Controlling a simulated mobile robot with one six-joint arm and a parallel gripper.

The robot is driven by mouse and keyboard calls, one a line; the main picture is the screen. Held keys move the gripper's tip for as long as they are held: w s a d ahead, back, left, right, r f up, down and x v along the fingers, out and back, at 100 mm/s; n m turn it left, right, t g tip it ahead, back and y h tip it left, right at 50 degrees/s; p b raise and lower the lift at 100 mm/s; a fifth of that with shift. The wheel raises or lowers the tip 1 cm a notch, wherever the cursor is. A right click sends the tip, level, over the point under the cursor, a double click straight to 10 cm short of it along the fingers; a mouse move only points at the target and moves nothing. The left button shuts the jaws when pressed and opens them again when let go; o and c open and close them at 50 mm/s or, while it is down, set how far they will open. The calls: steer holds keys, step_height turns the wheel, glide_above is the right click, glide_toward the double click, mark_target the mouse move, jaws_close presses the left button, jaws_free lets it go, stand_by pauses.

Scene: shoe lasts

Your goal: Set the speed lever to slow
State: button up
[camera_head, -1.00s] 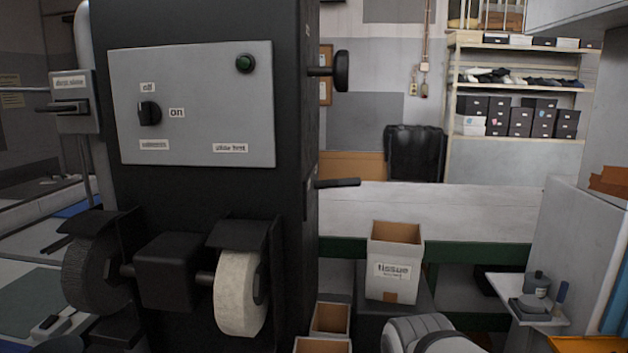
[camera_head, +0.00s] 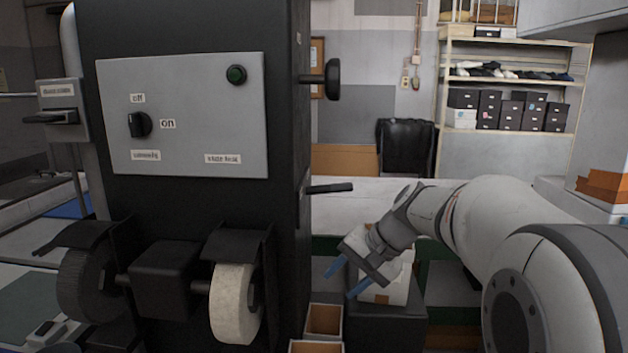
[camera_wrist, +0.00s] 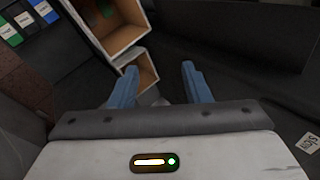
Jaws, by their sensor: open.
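The black machine (camera_head: 195,210) stands at left centre in the head view. A black lever (camera_head: 330,188) sticks out to the right from its side, roughly level; I cannot read any marking beside it. My gripper (camera_head: 345,281) is below and slightly right of this lever, apart from it, with blue fingers spread and pointing down-left. In the wrist view my gripper (camera_wrist: 159,72) is open with nothing between the fingers. A small white label (camera_wrist: 309,142), turned and seemingly reading "slow", shows at the right edge there. The lever is not clearly visible in the wrist view.
A panel (camera_head: 185,110) with a black switch (camera_head: 139,124) faces front. A round black knob (camera_head: 332,79) projects above the lever. Grinding wheels (camera_head: 233,303) sit low. Open boxes (camera_head: 325,321) stand below my gripper; a workbench (camera_head: 380,190) is behind.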

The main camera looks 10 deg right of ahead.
steer(key=w+d+r+m+t+y+p, duration=0.3)
steer(key=w+r, duration=0.4)
steer(key=w, duration=0.6)
steer(key=m+t+y, duration=0.1)
steer(key=t+y, duration=0.1)
steer(key=y, duration=0.1)
glide_toward(346, 187)
steer(key=x, duration=0.4)
steer(key=shift+w+a+f+p, duration=0.15)
steer(key=shift+p, duration=0.25)
steer(key=shift+w+a, duration=0.2)
steer(key=shift+w, duration=0.05)
steer(key=p+x, duration=0.2)
steer(key=x, duration=0.5)
steer(key=shift+s+a, duration=0.1)
jaws_close()
